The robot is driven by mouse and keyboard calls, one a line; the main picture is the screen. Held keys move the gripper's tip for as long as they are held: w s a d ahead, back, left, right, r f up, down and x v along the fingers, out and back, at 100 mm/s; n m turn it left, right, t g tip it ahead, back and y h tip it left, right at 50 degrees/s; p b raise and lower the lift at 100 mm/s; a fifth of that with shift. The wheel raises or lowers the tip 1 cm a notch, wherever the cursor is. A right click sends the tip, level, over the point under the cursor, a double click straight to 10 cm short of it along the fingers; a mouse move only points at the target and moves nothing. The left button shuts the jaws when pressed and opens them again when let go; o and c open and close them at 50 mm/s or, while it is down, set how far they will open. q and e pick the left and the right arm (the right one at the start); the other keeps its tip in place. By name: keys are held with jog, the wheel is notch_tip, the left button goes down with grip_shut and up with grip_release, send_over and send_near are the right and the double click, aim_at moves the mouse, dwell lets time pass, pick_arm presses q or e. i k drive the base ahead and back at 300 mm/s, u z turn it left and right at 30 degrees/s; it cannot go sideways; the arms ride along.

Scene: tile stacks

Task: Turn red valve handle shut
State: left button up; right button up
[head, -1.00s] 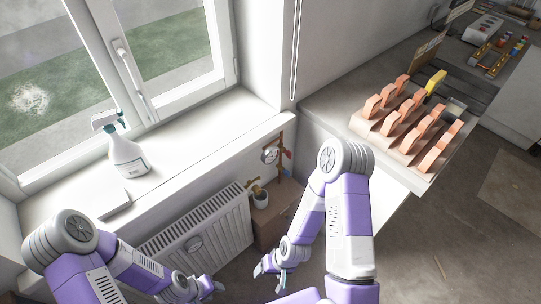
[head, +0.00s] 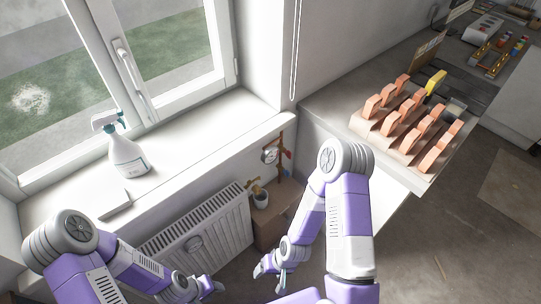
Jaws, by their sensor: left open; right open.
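A small red handle (head: 288,155) shows on the copper pipework (head: 280,145) against the wall, right of the radiator, beside a round gauge (head: 269,156). It is small, and its exact turn cannot be told. My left gripper (head: 216,289) is open and empty, low in front of the radiator. My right gripper (head: 268,272) is open, low near the bottom middle, well below and apart from the red handle.
A white radiator (head: 200,232) stands under the window sill (head: 175,165), which bears a spray bottle (head: 127,155). A brown box (head: 275,222) with a pot (head: 261,199) stands below the pipework. A table at right bears a rack of orange tiles (head: 425,165).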

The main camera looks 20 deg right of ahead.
aim_at(287, 153)
jog(key=k, duration=0.5)
jog(key=z, duration=1.3)
jog(key=i, duration=1)
jog(key=u, duration=1.9)
